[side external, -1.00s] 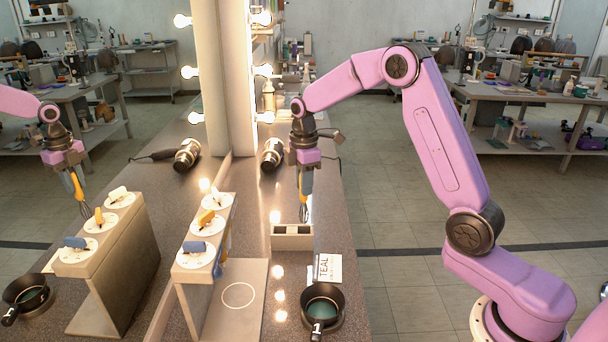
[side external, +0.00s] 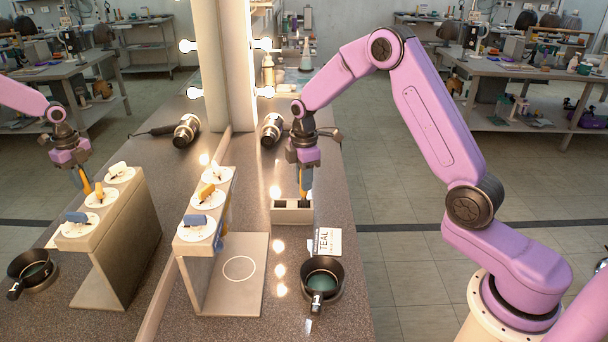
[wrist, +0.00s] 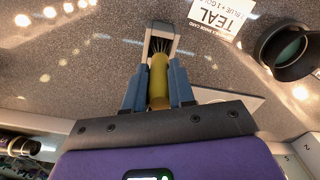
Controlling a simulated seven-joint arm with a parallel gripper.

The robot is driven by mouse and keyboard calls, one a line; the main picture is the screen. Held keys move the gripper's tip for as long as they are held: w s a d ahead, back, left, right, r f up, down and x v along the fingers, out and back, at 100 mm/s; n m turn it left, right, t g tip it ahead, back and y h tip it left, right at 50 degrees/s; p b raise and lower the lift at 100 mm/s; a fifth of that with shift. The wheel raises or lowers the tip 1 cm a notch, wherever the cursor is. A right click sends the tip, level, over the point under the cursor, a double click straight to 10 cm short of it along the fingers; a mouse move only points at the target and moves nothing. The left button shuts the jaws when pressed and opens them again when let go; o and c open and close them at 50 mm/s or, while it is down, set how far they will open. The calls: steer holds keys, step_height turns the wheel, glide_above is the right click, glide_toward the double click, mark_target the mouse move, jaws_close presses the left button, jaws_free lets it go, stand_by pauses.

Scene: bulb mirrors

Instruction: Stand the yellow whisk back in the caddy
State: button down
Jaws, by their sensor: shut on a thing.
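The yellow whisk hangs handle up below my gripper (side external: 304,180), which is shut on its handle (side external: 303,194). In the wrist view the yellow handle (wrist: 158,82) is between the blue-grey fingers (wrist: 157,88), and the wire head (wrist: 160,46) points into the caddy (wrist: 163,27). The caddy (side external: 291,216) is a small pale box with compartments on the counter. In the side view the wire head is hidden at the caddy's right-hand compartment. I cannot tell whether it touches the bottom.
A rack (side external: 187,262) with white discs and coloured handles stands left of the caddy. A hair dryer (side external: 272,128) lies behind. A mirror at left repeats the scene.

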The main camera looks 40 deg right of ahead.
steer(key=shift+c, duration=2)
jaws_free()
steer(key=shift+r, duration=3.5)
steer(key=shift+r, duration=0.1)
